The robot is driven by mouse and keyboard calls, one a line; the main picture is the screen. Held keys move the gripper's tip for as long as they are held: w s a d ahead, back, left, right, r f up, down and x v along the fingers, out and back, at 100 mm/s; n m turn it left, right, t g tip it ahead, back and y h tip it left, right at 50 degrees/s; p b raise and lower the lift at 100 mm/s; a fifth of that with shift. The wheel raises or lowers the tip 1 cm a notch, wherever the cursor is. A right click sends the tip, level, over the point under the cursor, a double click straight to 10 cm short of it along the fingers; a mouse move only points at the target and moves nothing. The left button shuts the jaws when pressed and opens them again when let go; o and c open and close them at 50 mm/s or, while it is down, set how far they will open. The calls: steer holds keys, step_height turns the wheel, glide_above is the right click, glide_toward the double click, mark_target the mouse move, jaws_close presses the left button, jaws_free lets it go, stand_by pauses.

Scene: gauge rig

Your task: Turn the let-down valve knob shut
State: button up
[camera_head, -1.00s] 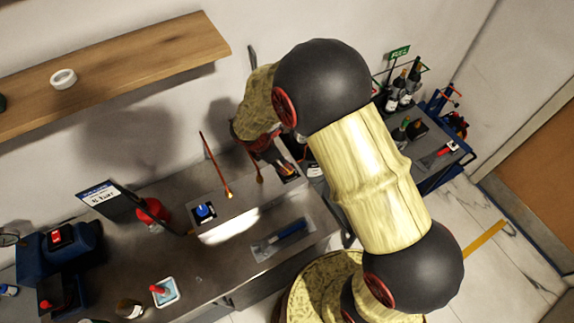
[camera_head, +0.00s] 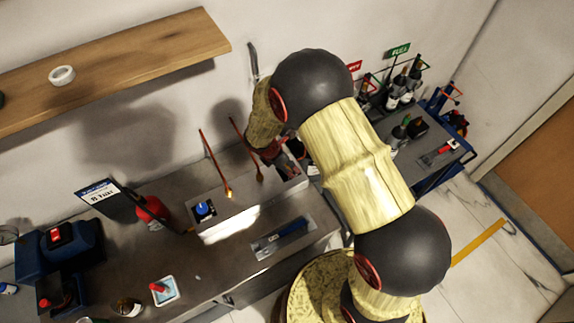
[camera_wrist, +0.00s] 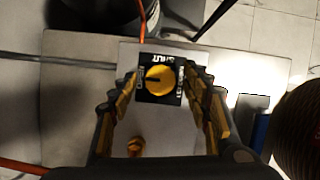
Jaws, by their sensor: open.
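The let-down valve knob (camera_wrist: 159,79) is round and yellow with a dark pointer line. It sits on a black label plate (camera_wrist: 147,92) with white lettering, including a word that reads like SHUT. In the wrist view my gripper (camera_wrist: 160,88) is open, with one finger on each side of the plate and knob. I cannot tell whether the fingers touch anything. In the head view my gripper (camera_head: 280,150) is over the right end of the grey rig block (camera_head: 235,209), and the arm hides the knob.
A blue knob (camera_head: 204,209) and two thin copper-red rods (camera_head: 214,160) stand on the block. A blue-handled tool (camera_head: 284,235) lies in front. A red cylinder (camera_head: 152,210) and sign (camera_head: 98,191) are to the left. A wooden shelf (camera_head: 120,75) hangs above. A bottle cart (camera_head: 425,150) is at right.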

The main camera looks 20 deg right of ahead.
steer(key=c, duration=1.2)
steer(key=shift+o, duration=0.2)
